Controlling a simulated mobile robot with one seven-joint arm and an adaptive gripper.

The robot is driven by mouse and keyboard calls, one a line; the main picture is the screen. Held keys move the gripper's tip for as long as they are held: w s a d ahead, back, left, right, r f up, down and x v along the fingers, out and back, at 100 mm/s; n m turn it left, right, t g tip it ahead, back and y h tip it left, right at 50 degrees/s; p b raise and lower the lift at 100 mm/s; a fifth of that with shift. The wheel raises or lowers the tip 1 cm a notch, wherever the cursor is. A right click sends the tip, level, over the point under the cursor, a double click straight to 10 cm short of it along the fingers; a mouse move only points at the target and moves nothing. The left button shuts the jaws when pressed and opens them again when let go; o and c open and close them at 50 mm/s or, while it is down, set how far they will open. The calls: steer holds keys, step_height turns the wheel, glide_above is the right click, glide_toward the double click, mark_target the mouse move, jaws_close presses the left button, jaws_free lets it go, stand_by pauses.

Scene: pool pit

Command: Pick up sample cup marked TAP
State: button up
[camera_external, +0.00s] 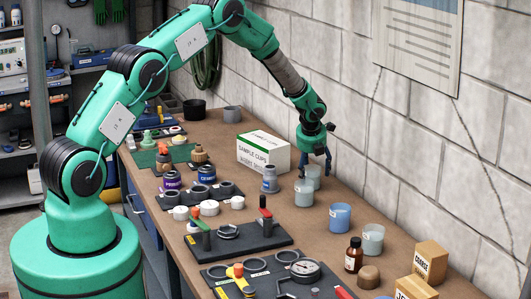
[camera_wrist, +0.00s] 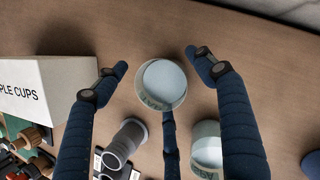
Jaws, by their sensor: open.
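My gripper (camera_external: 315,165) points down over the back of the bench with its dark blue fingers spread and empty. In the wrist view, a pale translucent cup with light blue-grey contents (camera_wrist: 162,82) lies between the fingertips, and one finger overlaps its near edge. It is partly hidden behind the fingers in the external view (camera_external: 314,172). A second pale cup (camera_external: 304,195) stands just in front of it; it also shows in the wrist view (camera_wrist: 206,148), beside the right finger. A blue cup (camera_external: 340,217) and a grey-green cup (camera_external: 372,239) stand farther right. I cannot read TAP on any label.
A white SAMPLE CUPS box (camera_external: 262,153) and a grey cylindrical fitting (camera_external: 270,180) stand left of my gripper. An amber bottle (camera_external: 354,255) stands at the right. Trays of valves and gauges fill the front. The block wall (camera_external: 350,125) is close behind.

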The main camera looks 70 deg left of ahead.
steer(key=c, duration=1.2)
steer(key=shift+r, duration=0.1)
steer(key=shift+r+p, duration=0.35)
steer(key=shift+r, duration=4.6)
